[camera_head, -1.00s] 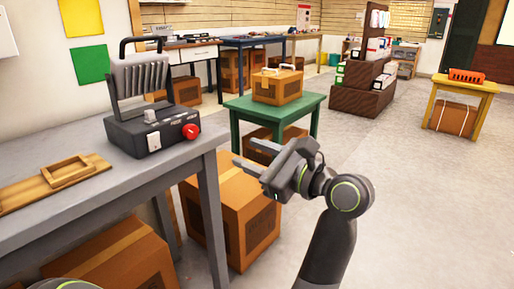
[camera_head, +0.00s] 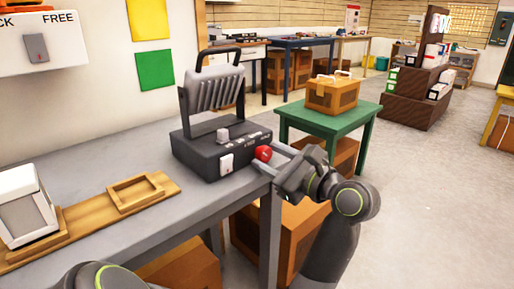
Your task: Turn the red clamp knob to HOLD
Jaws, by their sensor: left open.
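The red clamp knob (camera_head: 264,153) is on the front right of a dark grey device (camera_head: 208,150) with a ribbed upright plate and a black handle, on the grey table. Small light markings show on the device's front, too small to read. The knob's setting cannot be told.
A wooden tray (camera_head: 135,193) and a white box (camera_head: 25,205) are on the grey table (camera_head: 190,215) at left. A panel with a switch (camera_head: 37,47) hangs on the wall. A green table (camera_head: 338,121) with a cardboard box stands behind my gripper.

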